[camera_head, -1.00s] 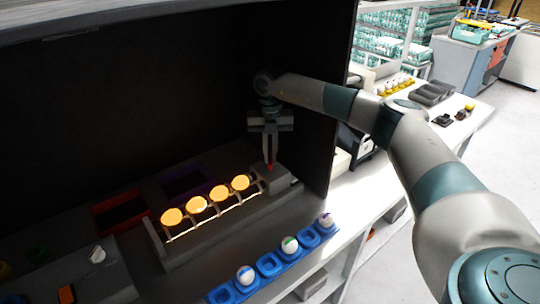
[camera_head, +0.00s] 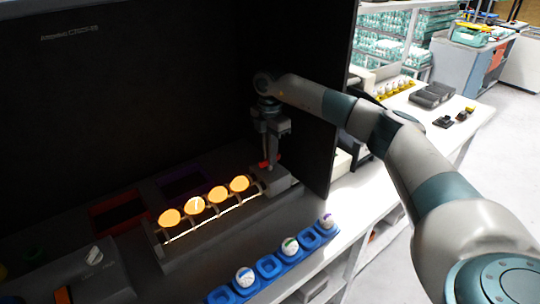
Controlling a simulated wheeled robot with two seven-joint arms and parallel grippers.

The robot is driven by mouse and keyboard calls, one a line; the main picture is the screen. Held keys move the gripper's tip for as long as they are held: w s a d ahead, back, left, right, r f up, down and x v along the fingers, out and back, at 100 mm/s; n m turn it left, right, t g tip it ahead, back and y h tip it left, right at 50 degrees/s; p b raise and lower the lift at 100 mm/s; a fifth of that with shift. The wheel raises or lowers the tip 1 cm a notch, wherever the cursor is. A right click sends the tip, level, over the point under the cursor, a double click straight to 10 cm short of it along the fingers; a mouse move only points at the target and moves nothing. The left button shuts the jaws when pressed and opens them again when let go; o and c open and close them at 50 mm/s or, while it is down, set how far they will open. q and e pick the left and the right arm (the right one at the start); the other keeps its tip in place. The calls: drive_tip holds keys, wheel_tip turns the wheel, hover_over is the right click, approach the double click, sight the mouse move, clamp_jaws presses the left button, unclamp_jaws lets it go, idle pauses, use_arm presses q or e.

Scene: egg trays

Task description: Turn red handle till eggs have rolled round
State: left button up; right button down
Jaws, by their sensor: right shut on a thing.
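The red handle (camera_head: 264,164) is a small red piece on the grey block at the right end of the egg rack (camera_head: 205,232). Several eggs glow orange in a row on the rack, one of them an egg (camera_head: 239,184) nearest the handle. My right gripper (camera_head: 269,164) points down at the handle and is shut on it; its fingertips partly hide the red piece. A mark shows on the second glowing egg (camera_head: 195,205) from the left. My left gripper is not in view.
A blue tray (camera_head: 219,296) with several white eggs stands in front of the rack. A red bin (camera_head: 93,217) and a purple bin (camera_head: 164,182) are behind it. A grey control box (camera_head: 85,283) is at lower left. Dark walls enclose the back and right.

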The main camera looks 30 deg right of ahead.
drive_tip(key=m, duration=0.5)
drive_tip(key=shift+r, duration=0.15)
idle(0.4)
drive_tip(key=c, duration=1.8)
unclamp_jaws()
drive_tip(key=shift+c, duration=0.2)
